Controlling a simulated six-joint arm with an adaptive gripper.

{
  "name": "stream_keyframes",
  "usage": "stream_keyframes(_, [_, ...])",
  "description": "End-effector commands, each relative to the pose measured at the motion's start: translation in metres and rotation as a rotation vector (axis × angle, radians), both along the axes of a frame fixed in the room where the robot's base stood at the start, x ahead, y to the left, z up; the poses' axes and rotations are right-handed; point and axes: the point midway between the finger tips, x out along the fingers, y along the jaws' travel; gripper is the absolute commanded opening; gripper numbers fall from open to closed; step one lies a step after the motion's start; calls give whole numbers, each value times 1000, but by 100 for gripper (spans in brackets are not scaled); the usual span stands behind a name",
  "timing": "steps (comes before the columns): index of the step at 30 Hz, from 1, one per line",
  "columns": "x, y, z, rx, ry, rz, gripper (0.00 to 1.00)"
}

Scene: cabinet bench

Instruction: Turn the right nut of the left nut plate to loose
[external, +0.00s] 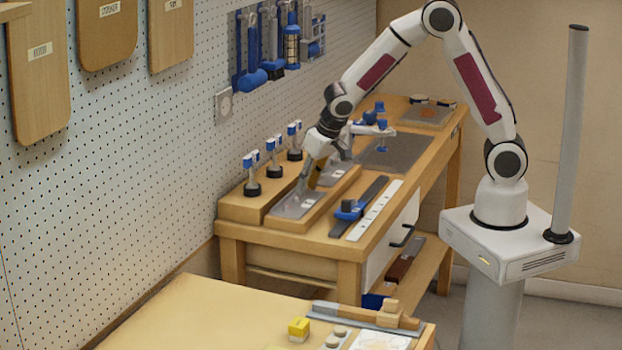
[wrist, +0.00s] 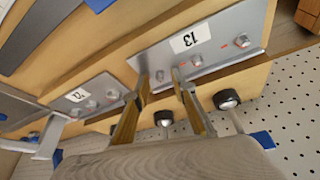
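The left nut plate (external: 294,206) is a grey metal plate on the wooden block at the bench's near end. In the wrist view it is the plate labelled 13 (wrist: 222,25), with a row of three nuts. The nut at the left end of that row (wrist: 160,76) shows between my fingertips. My gripper (wrist: 160,79) is open, its two fingers apart on either side of this nut in the picture; contact cannot be told. In the external view my gripper (external: 306,182) points down over the plate, and its fingers partly hide the nuts.
The other nut plate (external: 336,172), labelled 17 in the wrist view (wrist: 92,97), lies behind. Several blue-topped tools with black bases (external: 252,187) stand along the pegboard side. A dark bar with a blue slider (external: 349,209) and a white strip (external: 376,212) lie toward the bench front.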

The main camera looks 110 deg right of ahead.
Motion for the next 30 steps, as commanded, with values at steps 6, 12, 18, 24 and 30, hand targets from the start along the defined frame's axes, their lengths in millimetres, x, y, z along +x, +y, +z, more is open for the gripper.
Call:
stream_keyframes(6, [0, 0, 1, 0, 0, 0, 26])
stream_keyframes(12, [-1, 2, 7, -1, 0, 0, 26])
stream_keyframes(18, [-4, 7, 22, -2, -1, -1, 26])
stream_keyframes(24, [-8, 15, 43, -2, -3, -1, 26])
stream_keyframes(30, [-12, 23, 66, -2, -3, 0, 26])
